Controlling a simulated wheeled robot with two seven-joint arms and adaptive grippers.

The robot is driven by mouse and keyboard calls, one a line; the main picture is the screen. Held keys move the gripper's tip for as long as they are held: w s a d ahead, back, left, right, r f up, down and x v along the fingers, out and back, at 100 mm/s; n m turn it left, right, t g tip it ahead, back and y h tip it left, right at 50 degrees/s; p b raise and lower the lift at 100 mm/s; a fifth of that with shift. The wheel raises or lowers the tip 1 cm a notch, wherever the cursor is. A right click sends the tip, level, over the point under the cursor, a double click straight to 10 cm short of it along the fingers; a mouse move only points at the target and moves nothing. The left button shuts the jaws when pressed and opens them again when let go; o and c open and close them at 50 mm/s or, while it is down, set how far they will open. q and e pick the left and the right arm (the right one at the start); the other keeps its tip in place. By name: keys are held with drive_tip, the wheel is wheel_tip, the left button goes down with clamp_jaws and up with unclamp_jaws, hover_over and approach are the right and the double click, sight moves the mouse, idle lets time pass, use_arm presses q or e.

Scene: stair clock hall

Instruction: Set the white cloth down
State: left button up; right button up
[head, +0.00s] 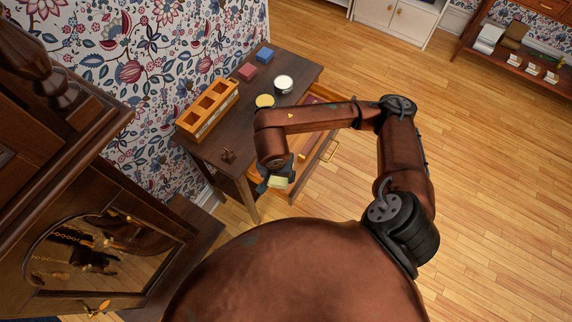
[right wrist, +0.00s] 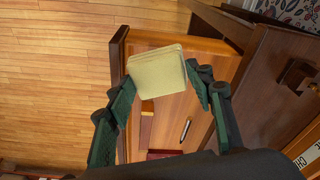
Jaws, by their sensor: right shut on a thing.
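The white cloth (right wrist: 157,70), a folded pad that looks pale yellow here, is between the fingers of my right gripper (right wrist: 160,84). The gripper is shut on it. In the head view the cloth (head: 279,183) hangs under my right wrist (head: 274,176), at the near edge of the dark side table (head: 240,150). In the right wrist view it shows in front of an open wooden drawer (right wrist: 180,105), apparently above it; the exact height gap cannot be told. My left gripper is not in view.
The drawer holds a pen (right wrist: 185,130) and a dark red item (right wrist: 163,154). A clock case stands at left.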

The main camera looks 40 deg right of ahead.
drive_tip(key=w+d+f, duration=0.1)
drive_tip(key=f, duration=0.1)
drive_tip(key=w+d+f+b, duration=0.1)
drive_tip(key=d+f, duration=0.1)
drive_tip(key=w+d+f, duration=0.2)
drive_tip(key=shift+d+f, duration=0.15)
drive_tip(key=shift+f, duration=0.05)
wheel_tip(320, 180, down, 4)
drive_tip(key=shift+d+r+b, duration=0.15)
drive_tip(key=shift+r+b, duration=0.05)
drive_tip(key=shift+b, duration=0.3)
drive_tip(key=o, duration=0.7)
drive_tip(key=shift+o, duration=0.2)
wheel_tip(320, 180, up, 12)
drive_tip(key=s+a+p, duration=0.1)
drive_tip(key=p, duration=0.1)
drive_tip(key=shift+a, duration=0.15)
